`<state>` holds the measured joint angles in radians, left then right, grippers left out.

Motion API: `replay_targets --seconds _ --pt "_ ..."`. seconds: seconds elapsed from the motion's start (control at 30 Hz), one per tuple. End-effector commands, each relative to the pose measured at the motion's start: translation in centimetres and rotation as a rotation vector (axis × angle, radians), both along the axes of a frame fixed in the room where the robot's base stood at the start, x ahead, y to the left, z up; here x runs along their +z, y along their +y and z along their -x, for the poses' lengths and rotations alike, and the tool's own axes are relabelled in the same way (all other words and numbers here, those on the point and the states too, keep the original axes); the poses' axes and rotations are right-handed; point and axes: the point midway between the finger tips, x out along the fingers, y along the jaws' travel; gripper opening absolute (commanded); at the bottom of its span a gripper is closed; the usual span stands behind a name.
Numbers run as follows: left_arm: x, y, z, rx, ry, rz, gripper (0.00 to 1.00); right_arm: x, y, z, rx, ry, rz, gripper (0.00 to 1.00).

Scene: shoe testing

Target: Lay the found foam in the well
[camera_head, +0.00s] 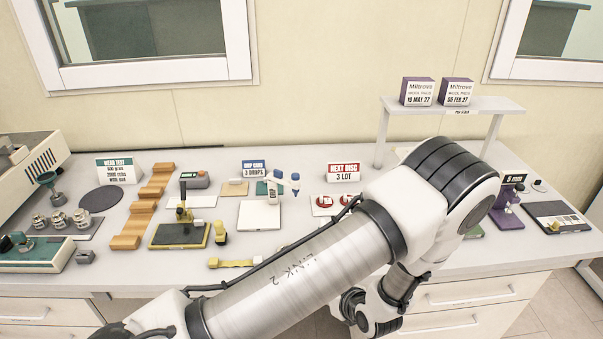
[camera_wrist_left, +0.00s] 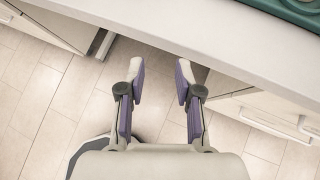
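I cannot single out the foam or the well for certain in the head view. A small tan square piece (camera_head: 234,188) lies on the bench left of the blue-headed sign. A dark yellow-edged plate with an upright stand (camera_head: 181,232) sits left of the middle. A white square plate (camera_head: 260,216) lies right of it. My left gripper (camera_wrist_left: 161,85) is open and empty, its two purple-padded fingers apart over the floor beside the bench's front edge. My large white arm crosses the head view and hides part of the bench. My right gripper is not seen.
Two boxes (camera_head: 417,91) stand on a raised shelf (camera_head: 455,105).

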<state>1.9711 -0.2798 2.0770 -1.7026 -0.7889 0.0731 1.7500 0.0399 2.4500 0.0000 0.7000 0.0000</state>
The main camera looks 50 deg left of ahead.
Motion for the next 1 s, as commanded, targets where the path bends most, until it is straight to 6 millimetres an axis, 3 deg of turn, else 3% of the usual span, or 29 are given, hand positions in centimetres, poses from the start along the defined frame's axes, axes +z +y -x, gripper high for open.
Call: replay_targets --seconds 0.03,0.07,0.1,0.13,0.2,0.23,0.33,0.4,0.53,1.0 --pt "-2.2 0.1 4.9 0.173 0.075 0.096 0.34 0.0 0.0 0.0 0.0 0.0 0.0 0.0" --pt "-3.6 -0.5 8.3 0.306 0.114 0.169 0.34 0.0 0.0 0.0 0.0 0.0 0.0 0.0" --pt "-5.1 -1.9 12.7 0.503 0.154 0.276 0.34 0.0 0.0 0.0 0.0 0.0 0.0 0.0" --pt "-6.1 -3.6 15.7 0.664 0.167 0.36 0.34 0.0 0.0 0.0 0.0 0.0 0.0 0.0" --pt "-7.6 -7.7 20.2 1.022 0.125 0.536 0.34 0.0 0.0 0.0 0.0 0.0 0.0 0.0" --pt "-8.1 -9.2 21.1 1.168 0.076 0.603 0.34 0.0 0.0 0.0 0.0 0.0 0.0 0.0" --pt "-9.3 -11.5 21.2 1.555 -0.181 0.744 0.34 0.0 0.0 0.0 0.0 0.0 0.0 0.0" --pt "-9.8 -10.7 20.3 1.714 -0.389 0.78 0.34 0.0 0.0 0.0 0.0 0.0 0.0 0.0" --pt "-9.9 -8.4 19.5 1.824 -0.64 0.784 0.34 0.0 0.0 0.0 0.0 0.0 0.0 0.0" --pt "-9.9 -8.0 19.1 1.831 -0.683 0.785 0.34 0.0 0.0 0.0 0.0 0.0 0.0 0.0"
